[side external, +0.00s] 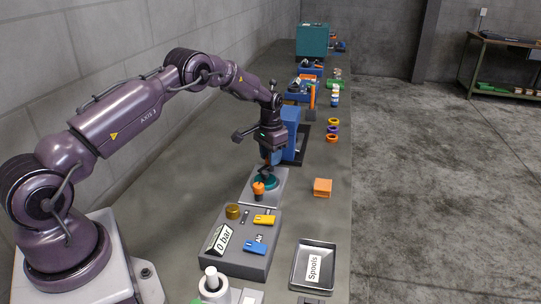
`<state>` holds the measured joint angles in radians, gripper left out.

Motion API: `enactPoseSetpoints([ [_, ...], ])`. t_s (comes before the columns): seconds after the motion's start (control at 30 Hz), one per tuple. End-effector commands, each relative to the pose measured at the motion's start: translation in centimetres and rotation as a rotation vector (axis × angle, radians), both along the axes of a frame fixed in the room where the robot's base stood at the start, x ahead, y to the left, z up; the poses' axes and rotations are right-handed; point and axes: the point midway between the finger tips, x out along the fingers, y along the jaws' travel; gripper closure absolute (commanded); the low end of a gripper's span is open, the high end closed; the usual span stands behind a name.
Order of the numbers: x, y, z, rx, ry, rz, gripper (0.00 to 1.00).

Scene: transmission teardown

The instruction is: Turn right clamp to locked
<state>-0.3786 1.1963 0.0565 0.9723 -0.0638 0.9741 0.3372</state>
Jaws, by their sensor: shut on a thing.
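My gripper (267,172) points straight down over a teal round part (268,182) on a light grey plate (281,188). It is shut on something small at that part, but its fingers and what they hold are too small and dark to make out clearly. An orange-topped dark knob (258,188) stands upright on the near side of the teal part, close to the fingers. I cannot tell for sure which piece is the right clamp or how it is turned. The far side of the plate is hidden behind my gripper.
A grey box (240,262) with a "0 bar" sign, a yellow lever (264,219) and a blue lever (255,247) stands nearer. A "Spools" tray (297,268) and an orange block (322,187) lie right. A blue machine (290,122) stands close behind my gripper.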

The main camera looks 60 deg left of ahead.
Motion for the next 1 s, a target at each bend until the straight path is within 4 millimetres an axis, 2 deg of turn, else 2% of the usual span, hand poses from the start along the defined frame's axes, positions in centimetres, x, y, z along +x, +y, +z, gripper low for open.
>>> enactPoseSetpoints([
  [0.2,0.01,-0.03,0.13,0.0,0.001,0.191,0.93],
  [0.5,0.0,-0.01,0.14,0.0,0.001,0.383,0.93],
  [1.0,0.0,-0.02,0.16,0.0,0.002,0.48,0.93],
])
